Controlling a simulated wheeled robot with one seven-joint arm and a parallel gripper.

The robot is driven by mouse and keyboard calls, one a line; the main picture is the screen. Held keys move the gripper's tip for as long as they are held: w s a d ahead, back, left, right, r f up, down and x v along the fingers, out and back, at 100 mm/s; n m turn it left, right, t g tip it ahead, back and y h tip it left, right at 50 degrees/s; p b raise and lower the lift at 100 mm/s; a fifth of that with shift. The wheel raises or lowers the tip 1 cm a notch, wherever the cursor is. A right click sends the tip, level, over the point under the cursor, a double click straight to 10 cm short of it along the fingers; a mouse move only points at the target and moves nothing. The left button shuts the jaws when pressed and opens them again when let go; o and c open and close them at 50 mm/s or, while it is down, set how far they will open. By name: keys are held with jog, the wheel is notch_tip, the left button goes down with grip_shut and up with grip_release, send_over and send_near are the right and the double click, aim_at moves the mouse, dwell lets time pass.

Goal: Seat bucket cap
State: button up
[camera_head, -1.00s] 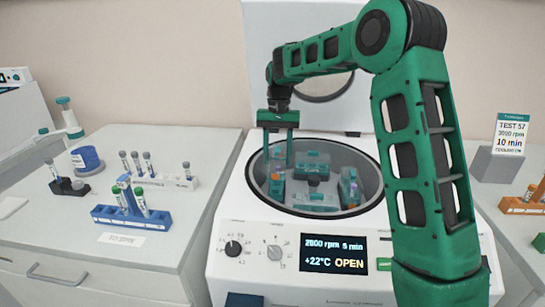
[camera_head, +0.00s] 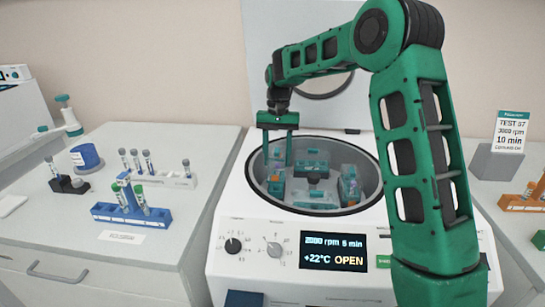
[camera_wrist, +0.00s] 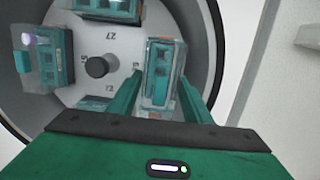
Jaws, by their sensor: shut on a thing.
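The centrifuge bowl (camera_head: 370,180) is open and holds a rotor with several teal buckets. In the wrist view, my gripper (camera_wrist: 162,97) reaches into the bowl, one finger on each side of a clear, teal-framed bucket cap (camera_wrist: 163,62). It is shut on this cap. The cap is over the bucket at the rotor's left side in the head view; whether it sits flush on the bucket I cannot tell. Another bucket (camera_wrist: 45,58) with a clear top shows across the rotor hub (camera_wrist: 96,67). In the head view my gripper (camera_head: 277,163) points straight down at the bowl's left side.
The centrifuge display (camera_head: 333,251) reads OPEN. The bowl's rim and wall stand close around my gripper. On the left bench are a blue tube rack (camera_head: 131,212), a white rack (camera_head: 170,180) and a blue container (camera_head: 86,158). A sign (camera_head: 510,132) stands at right.

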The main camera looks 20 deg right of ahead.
jog(key=shift+f, duration=0.15)
jog(key=shift+f, duration=1.1)
jog(key=shift+f, duration=0.35)
jog(key=shift+f, duration=0.8)
jog(key=shift+f, duration=0.2)
dwell(0.3)
jog(key=shift+f, duration=0.25)
